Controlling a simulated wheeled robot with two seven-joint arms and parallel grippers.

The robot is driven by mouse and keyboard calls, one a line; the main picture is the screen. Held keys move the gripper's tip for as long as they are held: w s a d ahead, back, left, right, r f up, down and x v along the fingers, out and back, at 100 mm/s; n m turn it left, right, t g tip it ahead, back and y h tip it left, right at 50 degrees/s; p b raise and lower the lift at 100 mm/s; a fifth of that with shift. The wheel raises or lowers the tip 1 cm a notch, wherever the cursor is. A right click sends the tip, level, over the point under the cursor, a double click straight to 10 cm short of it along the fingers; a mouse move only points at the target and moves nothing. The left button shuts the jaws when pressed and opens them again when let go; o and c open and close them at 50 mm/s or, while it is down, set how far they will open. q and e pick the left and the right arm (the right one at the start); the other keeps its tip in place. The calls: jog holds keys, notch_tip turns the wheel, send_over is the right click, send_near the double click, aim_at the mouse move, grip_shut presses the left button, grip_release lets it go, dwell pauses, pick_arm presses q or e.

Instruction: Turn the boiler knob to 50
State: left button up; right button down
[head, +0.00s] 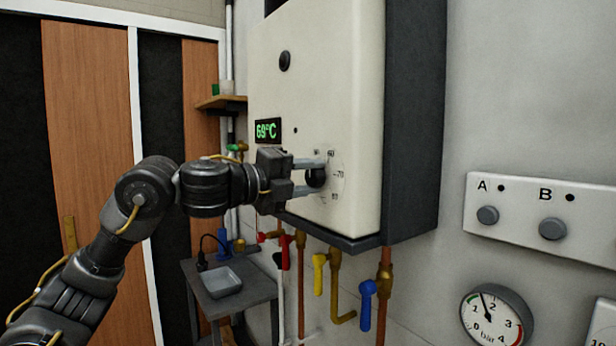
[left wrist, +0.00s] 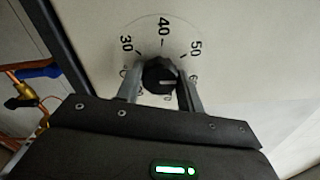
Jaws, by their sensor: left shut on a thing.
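The white boiler (head: 315,90) hangs on the wall, and its green display (head: 268,130) reads 69°C. The black boiler knob (head: 317,178) sits low on its front, inside a ring of printed numbers. My left gripper (head: 310,177) is shut on the knob, one finger on each side. In the left wrist view the knob (left wrist: 160,72) is between the fingers, with 30, 40 and 50 printed beyond it. A short pale mark shows on the knob's lower right; the numbers nearest it are hidden by the gripper. My right gripper is out of view.
Below the boiler are pipes with a yellow valve handle (head: 319,275) and a blue one (head: 367,289). A small grey table (head: 205,300) stands lower left. A panel with knobs A and B (head: 530,213) and a pressure gauge (head: 493,315) are at right.

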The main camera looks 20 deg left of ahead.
pick_arm(q)
jog(key=n, duration=0.5)
jog(key=shift+r+p, duration=0.1)
jog(key=shift+p, duration=0.3)
jog(key=shift+n, duration=0.3)
jog(key=o, duration=1)
jog(key=shift+a, duration=0.1)
jog(key=shift+s+a, duration=0.15)
jog(key=shift+s, duration=0.1)
jog(key=b+v, duration=0.4)
jog(key=v, duration=0.6)
jog(key=shift+a, duration=0.1)
